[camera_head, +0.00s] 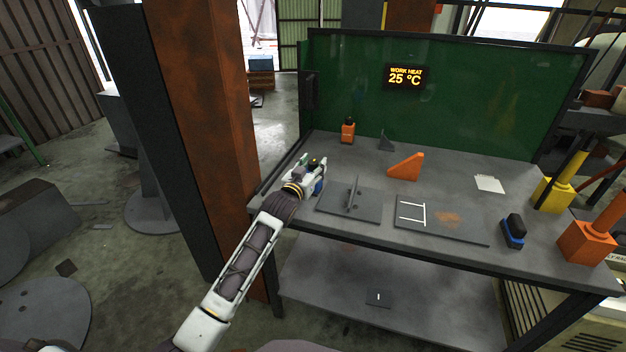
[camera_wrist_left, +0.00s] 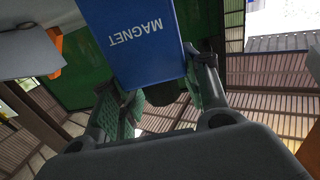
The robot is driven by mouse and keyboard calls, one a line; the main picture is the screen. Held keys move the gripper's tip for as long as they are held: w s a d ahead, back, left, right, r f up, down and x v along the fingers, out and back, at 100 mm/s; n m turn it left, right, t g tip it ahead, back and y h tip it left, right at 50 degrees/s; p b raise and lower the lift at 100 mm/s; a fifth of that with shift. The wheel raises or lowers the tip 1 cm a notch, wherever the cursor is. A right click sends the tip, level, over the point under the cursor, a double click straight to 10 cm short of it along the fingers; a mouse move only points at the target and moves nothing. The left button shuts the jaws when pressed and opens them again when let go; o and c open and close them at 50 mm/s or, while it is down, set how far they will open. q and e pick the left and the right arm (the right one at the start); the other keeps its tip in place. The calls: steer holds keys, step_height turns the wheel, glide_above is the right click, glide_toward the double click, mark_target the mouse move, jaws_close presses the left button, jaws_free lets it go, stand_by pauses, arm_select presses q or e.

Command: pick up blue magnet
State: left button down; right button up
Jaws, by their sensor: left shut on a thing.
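The blue magnet (camera_wrist_left: 135,55), a blue block with white MAGNET lettering, fills the top middle of the left wrist view. My left gripper (camera_wrist_left: 157,98) is shut on it, with a finger at each side of its lower end. In the head view my left gripper (camera_head: 306,174) is over the left end of the workbench, and a small blue part of the magnet (camera_head: 319,187) shows beside it. Most of the magnet is hidden there by the gripper. I cannot tell whether the magnet touches the bench. My right gripper is not in view.
The workbench (camera_head: 365,165) has a green back panel. On it are an orange wedge (camera_head: 405,166), a plate with an upright piece (camera_head: 350,203), a plate with a white frame (camera_head: 440,222), a blue-and-black item (camera_head: 513,231) and an orange block (camera_head: 348,131). A rusty column (camera_head: 205,140) stands left.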

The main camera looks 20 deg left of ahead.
arm_select(q)
steer(key=shift+r, duration=0.25)
steer(key=shift+r+p, duration=0.3)
steer(key=shift+r, duration=0.85)
steer(key=shift+r+p, duration=0.8)
steer(key=shift+r, duration=3)
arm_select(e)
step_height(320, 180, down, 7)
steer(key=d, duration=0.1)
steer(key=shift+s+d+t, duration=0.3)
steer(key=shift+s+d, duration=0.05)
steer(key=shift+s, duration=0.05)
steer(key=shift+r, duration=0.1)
